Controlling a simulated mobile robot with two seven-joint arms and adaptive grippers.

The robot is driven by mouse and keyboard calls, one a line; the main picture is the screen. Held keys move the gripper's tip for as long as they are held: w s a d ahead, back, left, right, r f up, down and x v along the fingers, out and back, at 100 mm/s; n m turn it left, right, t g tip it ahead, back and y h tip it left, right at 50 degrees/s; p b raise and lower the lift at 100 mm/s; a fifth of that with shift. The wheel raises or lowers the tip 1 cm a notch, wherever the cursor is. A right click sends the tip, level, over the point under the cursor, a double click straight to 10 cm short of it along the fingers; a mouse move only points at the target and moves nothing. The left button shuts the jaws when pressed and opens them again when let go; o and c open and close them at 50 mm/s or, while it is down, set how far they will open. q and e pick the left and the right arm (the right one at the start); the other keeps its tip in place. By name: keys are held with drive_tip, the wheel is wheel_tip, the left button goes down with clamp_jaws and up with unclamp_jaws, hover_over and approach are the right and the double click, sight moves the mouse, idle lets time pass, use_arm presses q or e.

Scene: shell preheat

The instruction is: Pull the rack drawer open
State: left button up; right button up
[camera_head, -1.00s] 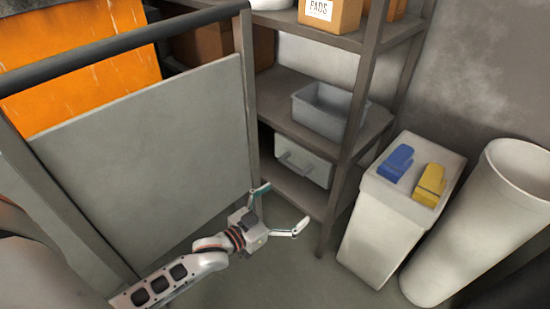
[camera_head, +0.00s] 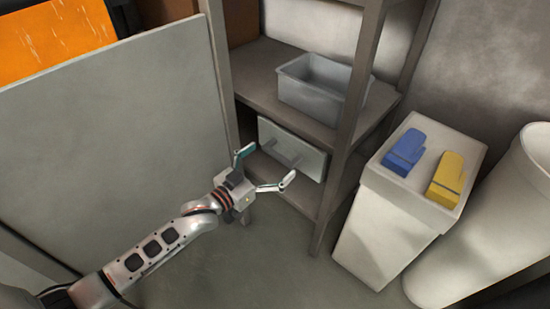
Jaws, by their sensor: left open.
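The rack drawer (camera_head: 305,155) is a light grey box front under the middle shelf of the dark metal rack (camera_head: 343,140). It appears closed. Its bar handle (camera_head: 283,153) is on the front face, partly hard to make out. My left gripper (camera_head: 267,170) is open, with its two fingers spread just in front of the drawer, one to the left and one below the handle in the picture. I cannot tell whether a finger touches the drawer. Nothing is between the fingers. My right gripper is not in view.
A grey open bin (camera_head: 312,100) sits on the shelf above the drawer. A white pedestal (camera_head: 375,225) with a blue clamp-like item (camera_head: 405,152) and a yellow one (camera_head: 446,178) stands right of the rack. A white cylinder (camera_head: 490,230) is beyond. A grey panel (camera_head: 120,150) stands left.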

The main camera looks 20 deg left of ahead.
use_arm(q)
drive_tip(key=shift+w+d, duration=0.25)
drive_tip(key=shift+w, duration=0.35)
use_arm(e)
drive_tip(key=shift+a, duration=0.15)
